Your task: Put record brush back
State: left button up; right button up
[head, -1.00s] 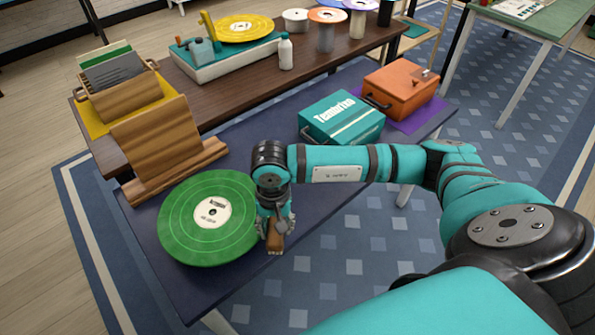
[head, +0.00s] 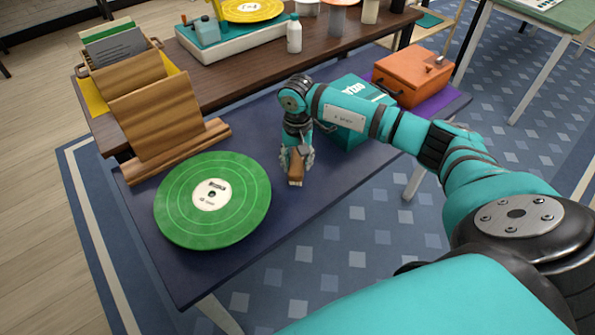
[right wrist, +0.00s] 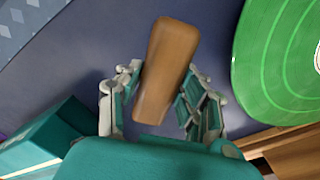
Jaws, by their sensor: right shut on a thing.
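The record brush (head: 296,168) is a small brown wooden block with a pale underside edge. My right gripper (head: 297,160) is shut on it, above the dark blue table between the green record and the teal box. In the right wrist view the brush (right wrist: 166,68) sits between the two fingers of my right gripper (right wrist: 160,100) and sticks out past their tips. I cannot tell whether the brush touches the table. The green record (head: 235,215) with a white label lies flat to the left of the gripper; it also shows in the right wrist view (right wrist: 275,65). My left gripper is not in view.
A teal box (head: 352,138), partly hidden by my right arm, and an orange case (head: 408,75) stand at the right. A wooden stand (head: 160,120) and a record crate (head: 95,88) stand at the left. A turntable (head: 225,58) and white bottle (head: 294,36) are behind.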

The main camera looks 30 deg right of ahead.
aim_at(298, 169)
notch_tip(298, 169, down, 3)
jog(key=shift+f+b, duration=0.15)
jog(key=shift+b, duration=0.7)
jog(key=shift+f, duration=0.15)
jog(key=shift+f, duration=0.1)
jog(key=o, duration=1.1)
